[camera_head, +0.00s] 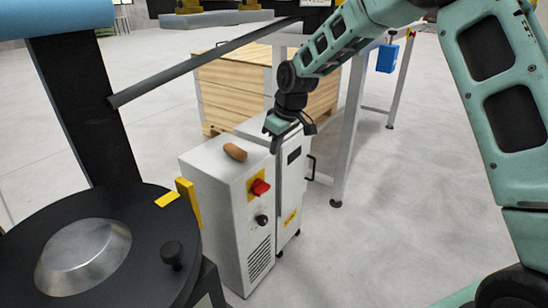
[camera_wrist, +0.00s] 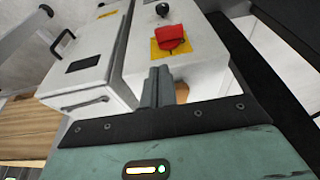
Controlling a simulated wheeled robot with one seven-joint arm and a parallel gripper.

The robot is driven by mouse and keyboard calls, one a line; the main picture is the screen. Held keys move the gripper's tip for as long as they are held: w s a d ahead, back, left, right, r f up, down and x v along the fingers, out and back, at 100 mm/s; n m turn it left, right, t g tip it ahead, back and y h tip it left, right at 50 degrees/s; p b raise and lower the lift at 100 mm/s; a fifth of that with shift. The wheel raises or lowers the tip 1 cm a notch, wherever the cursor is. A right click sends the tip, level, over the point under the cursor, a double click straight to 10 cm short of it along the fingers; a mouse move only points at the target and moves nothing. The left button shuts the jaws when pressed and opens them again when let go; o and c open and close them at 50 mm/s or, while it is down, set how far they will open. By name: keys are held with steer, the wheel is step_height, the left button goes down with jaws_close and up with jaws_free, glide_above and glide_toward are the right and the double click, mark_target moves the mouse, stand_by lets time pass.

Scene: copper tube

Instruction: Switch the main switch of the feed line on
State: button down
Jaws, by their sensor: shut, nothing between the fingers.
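The main switch is a red rotary knob (camera_head: 260,187) on a yellow plate, on the front of a white cabinet (camera_head: 229,213). The red knob (camera_wrist: 170,38) also shows in the wrist view, above the fingertips. I cannot tell from its angle whether it is on or off. My gripper (camera_head: 277,146) is over the cabinets, above and slightly right of the knob in the head view. In the wrist view its two fingers (camera_wrist: 158,73) are together with nothing between them. They point toward the cabinet and appear apart from the knob.
A brown-orange object (camera_head: 235,152) lies on the cabinet top. A black knob (camera_head: 262,220) sits below the switch. A second white cabinet (camera_head: 291,185) with a handle stands beside it. A black round table (camera_head: 50,220) is at left. A wooden crate (camera_head: 225,95) stands behind.

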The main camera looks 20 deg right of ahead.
mark_target(267, 184)
steer(key=b+x, duration=0.1)
steer(key=x, duration=0.3)
steer(key=b+x, duration=0.1)
steer(key=x, duration=0.3)
steer(key=s+x, duration=0.1)
steer(key=x, duration=0.3)
steer(key=shift+d+f+b, duration=0.3)
steer(key=shift+d+b, duration=0.05)
steer(key=shift+b, duration=0.05)
